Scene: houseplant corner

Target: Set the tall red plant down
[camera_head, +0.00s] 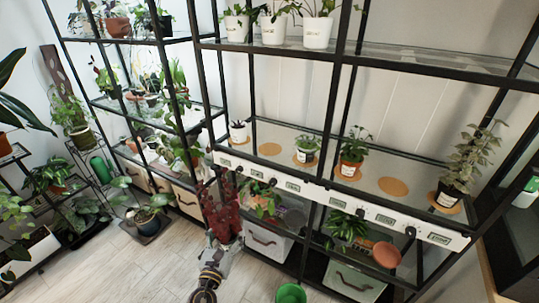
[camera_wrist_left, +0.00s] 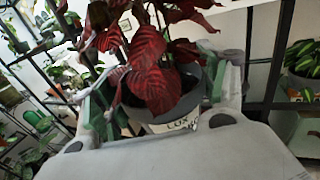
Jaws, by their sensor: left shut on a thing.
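The tall red plant (camera_head: 218,205) has dark red leaves and is held in front of the black shelf rack, in the lower middle of the head view. My left gripper (camera_head: 226,243) is shut on its pot. In the left wrist view the red leaves (camera_wrist_left: 148,62) rise above a dark grey pot (camera_wrist_left: 188,98) with a white label, between the two green-padded fingers. The leaves hide part of the pot's rim. My right gripper is not in view.
The labelled middle shelf (camera_head: 300,182) has bare cork coasters (camera_head: 270,149) (camera_head: 393,187) between potted plants. Black posts (camera_head: 322,165) stand in front. Below are plants, storage boxes and a terracotta saucer (camera_head: 386,254). A green pot (camera_head: 291,294) is at the bottom edge.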

